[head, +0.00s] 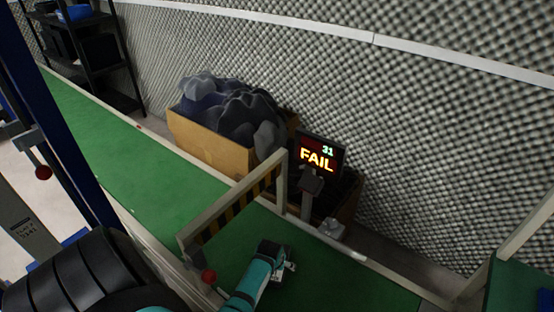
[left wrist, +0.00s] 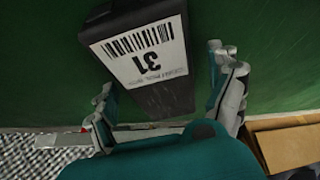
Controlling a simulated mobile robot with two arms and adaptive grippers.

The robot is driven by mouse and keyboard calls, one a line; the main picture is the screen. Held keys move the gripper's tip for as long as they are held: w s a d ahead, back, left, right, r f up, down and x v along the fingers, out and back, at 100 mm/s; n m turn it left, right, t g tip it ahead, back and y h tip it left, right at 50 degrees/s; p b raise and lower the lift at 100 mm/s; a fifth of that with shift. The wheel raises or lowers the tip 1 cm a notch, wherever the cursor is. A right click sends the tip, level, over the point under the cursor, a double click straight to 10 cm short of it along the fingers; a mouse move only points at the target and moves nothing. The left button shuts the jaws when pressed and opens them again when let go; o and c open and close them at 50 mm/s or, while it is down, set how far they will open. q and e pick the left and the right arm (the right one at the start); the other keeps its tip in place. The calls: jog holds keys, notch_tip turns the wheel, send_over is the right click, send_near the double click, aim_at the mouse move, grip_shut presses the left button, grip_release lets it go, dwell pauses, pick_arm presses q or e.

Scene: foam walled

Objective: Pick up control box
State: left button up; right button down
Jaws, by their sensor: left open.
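The control box is a dark box (left wrist: 176,93) with a white label bearing a barcode and the number 31. In the left wrist view it lies on the green surface, at a slant, with its near end between my spread fingers. My left gripper (left wrist: 168,88) is open, with a gap showing on the right of the box. Whether the left finger touches it is unclear. In the head view my left gripper (head: 285,262) is over the green belt, and I cannot clearly tell the box from the gripper there. My right gripper is not in view.
A green belt (head: 160,185) runs diagonally, with a striped gate (head: 235,205) across it beside my gripper. A red-lit FAIL display (head: 318,155) stands behind the belt. A cardboard box (head: 205,140) of dark foam sits by the foam wall. A black shelf (head: 110,60) is far left.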

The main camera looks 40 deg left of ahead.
pick_arm(q)
jog(key=shift+c, duration=0.5)
jog(key=c, duration=1.4)
jog(key=shift+r, duration=0.1)
